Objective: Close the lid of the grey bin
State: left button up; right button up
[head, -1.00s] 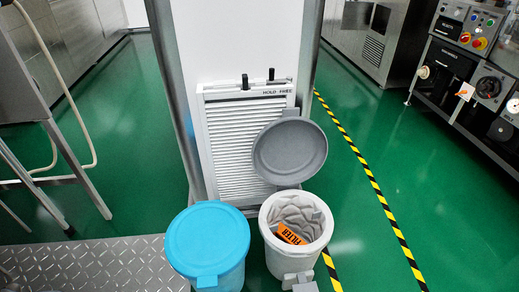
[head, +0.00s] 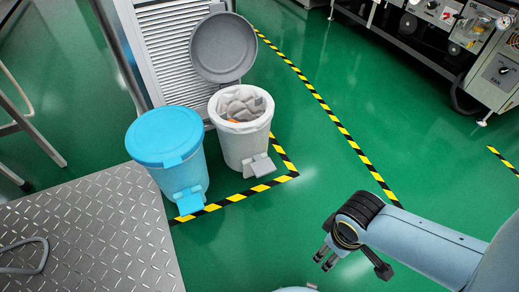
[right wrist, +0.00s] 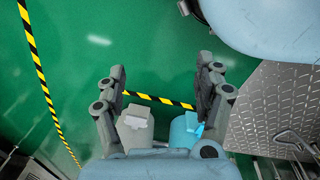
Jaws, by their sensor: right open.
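The grey bin (head: 243,143) stands on the floor with its round grey lid (head: 222,47) open, tilted up behind the rim. A crumpled light liner and a bit of an orange item (head: 233,121) show inside. A pedal (head: 260,166) is at its front. My right gripper (head: 326,257) is open and empty, in front of the bin and to its right, well apart from it. In the right wrist view the fingers (right wrist: 162,78) are spread, with the grey bin (right wrist: 134,128) partly hidden beyond them. My left gripper is not in view.
A blue bin (head: 180,165) with its lid shut stands close at the left. A louvred panel (head: 170,50) is behind the bins. A metal tread plate (head: 95,235) lies at the lower left. Green floor with black-yellow tape (head: 235,198) is clear at the right.

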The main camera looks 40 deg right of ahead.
aim_at(223, 46)
jog(key=k+j, duration=0.25)
jog(key=i+l+z, duration=0.15)
jog(key=i+l, duration=0.15)
jog(key=l, duration=0.3)
jog(key=i+l+z, duration=0.15)
jog(key=i+l, duration=0.25)
jog(key=l, duration=0.15)
jog(key=i+l+z, duration=0.15)
jog(key=i+l, duration=0.2)
jog(key=l, duration=0.15)
